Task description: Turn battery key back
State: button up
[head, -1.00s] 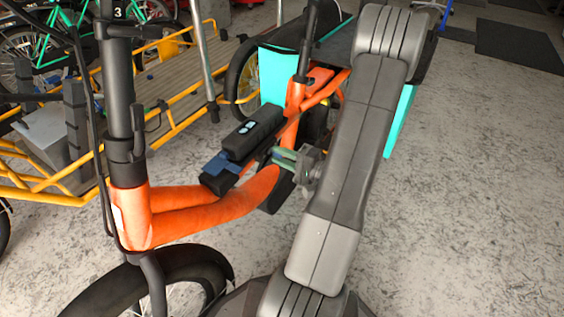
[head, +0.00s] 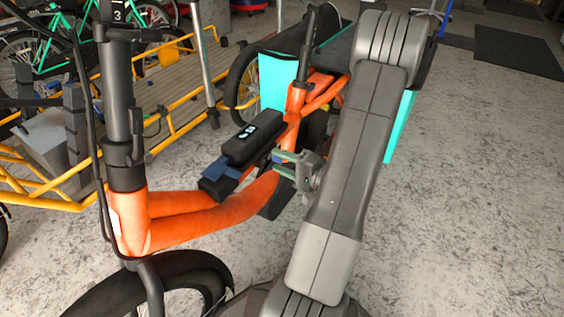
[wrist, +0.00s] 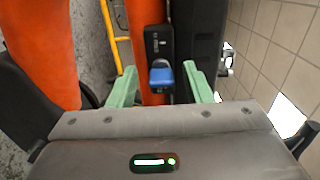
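The blue key (wrist: 162,76) sits in a black lock housing (wrist: 158,42) in the wrist view. My gripper (wrist: 161,82) is open, with one green finger on each side of the key and a gap on both sides. In the head view my gripper (head: 279,163) is at the right side of the black battery (head: 252,138) on the orange bike frame (head: 200,214). The key cannot be made out in the head view.
An orange frame tube (wrist: 45,50) and a black part (wrist: 195,40) flank the lock in the wrist view. A yellow-framed cargo bike (head: 175,85) stands at the left. A turquoise box (head: 278,82) is behind.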

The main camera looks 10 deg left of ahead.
jog(key=shift+d, duration=0.1)
jog(key=p+v, duration=0.3)
jog(key=v, duration=1)
jog(key=shift+d, duration=0.3)
jog(key=shift+s+a, duration=0.1)
jog(key=b+x, duration=0.3)
jog(key=x, duration=1)
jog(key=shift+a, duration=0.3)
